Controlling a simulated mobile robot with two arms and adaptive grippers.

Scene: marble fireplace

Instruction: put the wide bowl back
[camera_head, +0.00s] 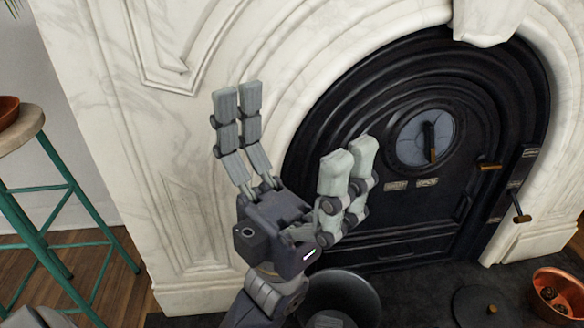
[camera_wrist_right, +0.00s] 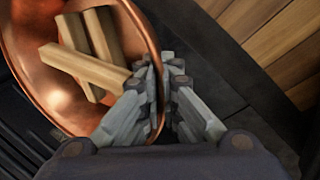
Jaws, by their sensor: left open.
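A wide copper bowl (camera_wrist_right: 87,25) fills the upper left of the right wrist view, with several wooden sticks (camera_wrist_right: 85,68) in it. My right gripper (camera_wrist_right: 166,70) has its fingers on both sides of the bowl's rim, close together, and looks shut on it. Whether the bowl rests on the floor or is lifted I cannot tell. My left gripper (camera_head: 285,120) is open and empty in the head view, in front of the marble fireplace. Another copper-coloured bowl (camera_head: 8,108) sits on a stool at the far left, cut off by the picture edge.
The stool (camera_head: 28,128) has a wooden seat and green legs. The black fireplace door (camera_head: 400,205) stands behind my left gripper. A dark bucket (camera_head: 365,296), a round lid (camera_head: 480,308) and a small copper bowl (camera_head: 571,288) holding several items are on the dark hearth.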

